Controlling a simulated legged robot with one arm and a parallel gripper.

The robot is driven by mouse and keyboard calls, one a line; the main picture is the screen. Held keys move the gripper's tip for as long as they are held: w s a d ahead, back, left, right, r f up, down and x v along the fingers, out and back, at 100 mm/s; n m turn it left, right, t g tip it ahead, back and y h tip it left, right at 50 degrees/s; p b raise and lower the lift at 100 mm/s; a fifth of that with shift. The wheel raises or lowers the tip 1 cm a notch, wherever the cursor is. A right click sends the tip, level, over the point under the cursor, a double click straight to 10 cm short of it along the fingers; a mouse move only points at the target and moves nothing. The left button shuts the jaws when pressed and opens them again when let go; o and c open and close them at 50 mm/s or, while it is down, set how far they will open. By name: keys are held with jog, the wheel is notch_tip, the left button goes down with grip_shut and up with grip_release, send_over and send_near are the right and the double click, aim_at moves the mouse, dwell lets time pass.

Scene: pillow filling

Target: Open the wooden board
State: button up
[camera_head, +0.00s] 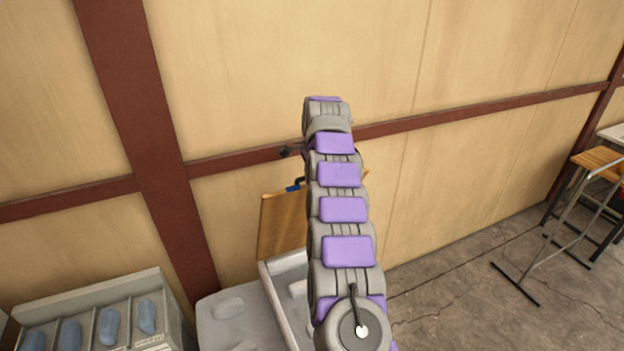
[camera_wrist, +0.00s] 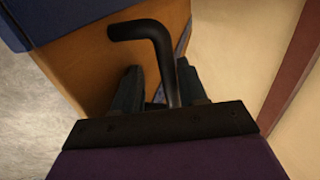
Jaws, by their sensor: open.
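The wooden board (camera_head: 281,226) stands upright behind my arm in the head view, partly hidden by it, with a small blue part (camera_head: 293,188) at its top. In the wrist view the board (camera_wrist: 85,65) fills the upper left. A black bent handle (camera_wrist: 150,30) stands out in front of it. My gripper (camera_wrist: 158,72) is open, with its two dark fingers on either side of the handle's stem. I cannot tell whether they touch it. In the head view my gripper is hidden behind the arm.
A blue block (camera_wrist: 50,18) shows at the wrist view's upper left. A grey machine (camera_head: 237,309) stands below the board. A grey bin (camera_head: 95,305) with blue items is at the lower left. A panelled wall (camera_head: 490,60) is behind; floor is clear at right, before a stool (camera_head: 597,160).

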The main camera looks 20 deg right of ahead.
jog(key=shift+w+r, duration=0.1)
jog(key=shift+r, duration=0.4)
jog(key=shift+s+r, duration=0.25)
jog(key=shift+r, duration=0.5)
jog(key=r, duration=0.1)
jog(key=r+p, duration=0.1)
jog(key=r, duration=0.1)
jog(key=s+r+p, duration=0.1)
jog(key=shift+d+r, duration=0.1)
jog(key=shift+r, duration=0.3)
jog(key=shift+w, duration=0.1)
